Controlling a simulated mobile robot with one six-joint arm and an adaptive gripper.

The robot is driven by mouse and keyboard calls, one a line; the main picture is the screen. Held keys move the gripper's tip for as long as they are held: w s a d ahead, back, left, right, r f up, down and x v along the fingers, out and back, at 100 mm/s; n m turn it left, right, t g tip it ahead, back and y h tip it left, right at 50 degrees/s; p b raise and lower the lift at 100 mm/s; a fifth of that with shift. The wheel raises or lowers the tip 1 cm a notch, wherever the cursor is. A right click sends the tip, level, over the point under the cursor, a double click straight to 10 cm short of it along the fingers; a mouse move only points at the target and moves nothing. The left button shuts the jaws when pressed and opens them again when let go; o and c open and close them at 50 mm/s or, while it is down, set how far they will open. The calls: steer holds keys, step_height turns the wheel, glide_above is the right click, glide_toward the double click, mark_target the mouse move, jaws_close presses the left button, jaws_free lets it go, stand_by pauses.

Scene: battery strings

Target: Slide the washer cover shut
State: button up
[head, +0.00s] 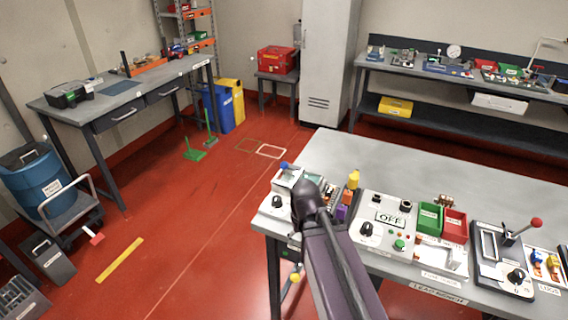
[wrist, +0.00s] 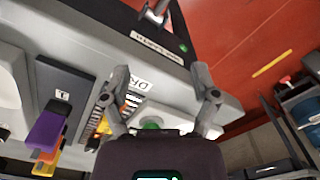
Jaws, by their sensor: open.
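In the wrist view my gripper (wrist: 160,72) is open, its two grey fingers spread over a pale panel with a small printed label (wrist: 138,82); nothing is between the fingertips. In the head view my own dark arm hides the gripper. A pale unit with a framed top (head: 286,178) and a blue knob (head: 284,165) stands at the near table's left corner. I cannot tell for certain which part is the washer cover, nor how far it is open. A round green part (wrist: 152,126) shows between the finger bases.
Purple (wrist: 46,131) and orange-yellow handles stand beside the gripper's left finger. An OFF panel (head: 390,219), a green bin (head: 429,218), a red bin (head: 455,226) and a red-knobbed lever (head: 536,222) stand farther right on the near table (head: 400,163). Its back strip is clear.

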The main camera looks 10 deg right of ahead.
step_height(320, 180, up, 21)
steer(key=y+p, duration=0.2)
steer(key=p, duration=1.8)
glide_above(285, 162)
steer(key=d, duration=0.3)
steer(key=shift+w+a+f, duration=0.15)
steer(key=shift+f, duration=0.05)
steer(key=shift+f+b, duration=0.2)
steer(key=shift+b, duration=0.1)
steer(key=a+f+b, duration=0.1)
steer(key=f+b, duration=0.7)
steer(key=a+f+b, duration=0.1)
steer(key=f+b, duration=0.4)
steer(key=shift+a+f, duration=0.1)
steer(key=shift+a, duration=0.25)
jaws_close()
